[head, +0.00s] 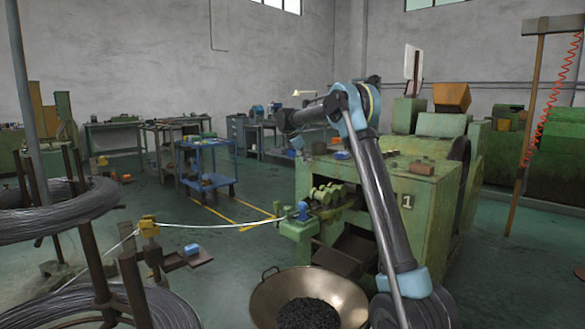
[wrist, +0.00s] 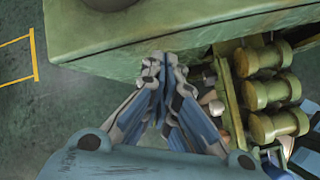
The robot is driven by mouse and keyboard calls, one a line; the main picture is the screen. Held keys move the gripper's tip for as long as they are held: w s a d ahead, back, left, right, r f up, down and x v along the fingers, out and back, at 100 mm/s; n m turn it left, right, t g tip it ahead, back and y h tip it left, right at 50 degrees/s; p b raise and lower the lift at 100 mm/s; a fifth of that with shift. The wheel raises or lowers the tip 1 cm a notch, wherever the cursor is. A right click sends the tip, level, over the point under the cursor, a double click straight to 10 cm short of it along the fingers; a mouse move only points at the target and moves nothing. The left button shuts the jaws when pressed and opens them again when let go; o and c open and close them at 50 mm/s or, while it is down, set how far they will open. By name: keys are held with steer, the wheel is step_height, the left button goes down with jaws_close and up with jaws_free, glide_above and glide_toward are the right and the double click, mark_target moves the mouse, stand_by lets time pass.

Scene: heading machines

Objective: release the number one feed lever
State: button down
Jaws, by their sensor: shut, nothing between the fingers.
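The green machine marked 1 (head: 407,200) stands right of centre in the head view. Its feed rollers (head: 328,194) are on the left side; the wrist view shows these rollers (wrist: 268,92) at the right. I cannot clearly make out the feed lever in either view; small parts beside the rollers are partly hidden by my gripper. My gripper (wrist: 163,65) is shut and empty, its fingertips together by the edge of the machine's green top (wrist: 185,28), left of the rollers. In the head view it is small and hard to make out.
Wire (head: 200,225) runs from the coils (head: 45,213) at left to the machine's feed side, low over the floor. A wide pan (head: 265,303) of dark parts stands in front. A blue cart (head: 208,165) stands behind left.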

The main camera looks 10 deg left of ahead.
steer(key=s+d+r+m+g+y, duration=0.1)
steer(key=s+d+m, duration=0.3)
steer(key=s+d, duration=0.45)
steer(key=s+d+m, duration=0.3)
steer(key=s+d, duration=0.3)
steer(key=s, duration=0.6)
steer(key=s+d+r+m+g+y, duration=0.1)
steer(key=s+d+m, duration=0.3)
steer(key=s+d, duration=0.55)
steer(key=s+d+f+m+y, duration=0.1)
steer(key=s+f+m, duration=0.3)
steer(key=s+f, duration=0.3)
steer(key=s+d+f+m+y, duration=0.1)
steer(key=s+f+m, duration=0.2)
steer(key=s+f, duration=0.5)
steer(key=s+d+f+m+g, duration=0.1)
steer(key=s+f+m, duration=0.3)
steer(key=s, duration=1.6)
step_height(320, 180, down, 4)
steer(key=shift+d+r+m+y, duration=0.1)
steer(key=shift+d+m+y, duration=0.2)
steer(key=shift+y, duration=0.1)
steer(key=shift+s, duration=0.25)
